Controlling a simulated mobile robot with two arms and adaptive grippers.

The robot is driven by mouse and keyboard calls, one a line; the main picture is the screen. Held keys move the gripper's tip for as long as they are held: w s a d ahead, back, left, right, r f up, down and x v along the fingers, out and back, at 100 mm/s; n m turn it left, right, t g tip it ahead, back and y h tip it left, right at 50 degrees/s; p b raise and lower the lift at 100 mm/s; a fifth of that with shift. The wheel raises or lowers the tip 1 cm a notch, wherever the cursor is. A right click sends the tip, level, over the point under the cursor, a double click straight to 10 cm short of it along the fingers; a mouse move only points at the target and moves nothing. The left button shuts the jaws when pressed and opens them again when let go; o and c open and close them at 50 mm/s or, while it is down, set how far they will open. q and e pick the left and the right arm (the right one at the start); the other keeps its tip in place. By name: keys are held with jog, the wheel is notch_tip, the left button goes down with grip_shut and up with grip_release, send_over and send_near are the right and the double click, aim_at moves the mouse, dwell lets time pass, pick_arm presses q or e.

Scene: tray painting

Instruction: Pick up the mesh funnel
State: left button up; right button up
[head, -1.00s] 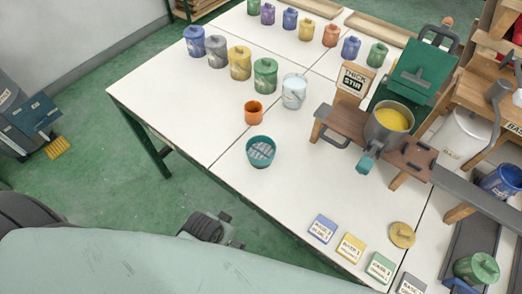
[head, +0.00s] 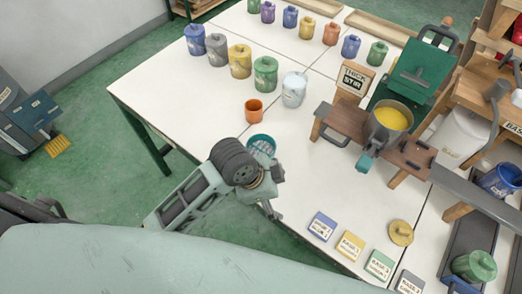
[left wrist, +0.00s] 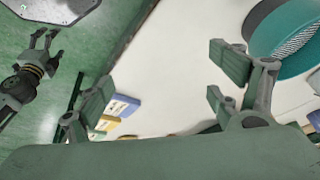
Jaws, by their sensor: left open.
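The mesh funnel (head: 262,142) is a teal cup with a grey mesh, upright on the white table. In the head view my left wrist hides its lower part. My left gripper (head: 276,193) is at the table's near edge, just below the funnel in the picture. In the left wrist view the funnel (left wrist: 290,60) is at the upper right, beyond the right-hand finger. The left gripper (left wrist: 160,85) is open there with nothing between its fingers. Another gripper, apparently my right one (left wrist: 42,42), shows small at the upper left over the floor; its jaw state is unclear.
An orange cup (head: 254,110) and a pale bucket (head: 293,90) stand behind the funnel. Labelled cards (head: 350,246) and a yellow lid (head: 400,233) lie at the near right. A wooden stand (head: 350,125) holds a pot of yellow paint (head: 392,118). The table's left part is clear.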

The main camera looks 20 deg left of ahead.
aim_at(260, 152)
pick_arm(q)
jog(key=w+m, duration=0.2)
jog(key=w+r+m+g, duration=0.1)
jog(key=w+m, duration=0.1)
jog(key=m, duration=0.1)
jog(key=w+m, duration=0.2)
jog(key=shift+d+r+y, duration=0.3)
jog(key=shift+r+y, duration=0.1)
jog(key=w+a+r+m+g+y, duration=0.2)
jog(key=w+a+r+m+y, duration=0.1)
jog(key=w+a+r+m, duration=0.35)
jog(key=f, duration=0.3)
jog(key=a+f+p, duration=0.1)
jog(key=f, duration=0.2)
jog(key=w+a+f, duration=0.1)
jog(key=f, duration=0.2)
jog(key=shift+p, duration=0.4)
pick_arm(e)
jog(key=shift+s+d+r, duration=0.1)
jog(key=shift+d+r, duration=0.2)
jog(key=shift+r, duration=0.55)
pick_arm(q)
jog(key=shift+c, duration=0.3)
jog(key=c, duration=1.1)
pick_arm(e)
jog(key=shift+a, duration=0.15)
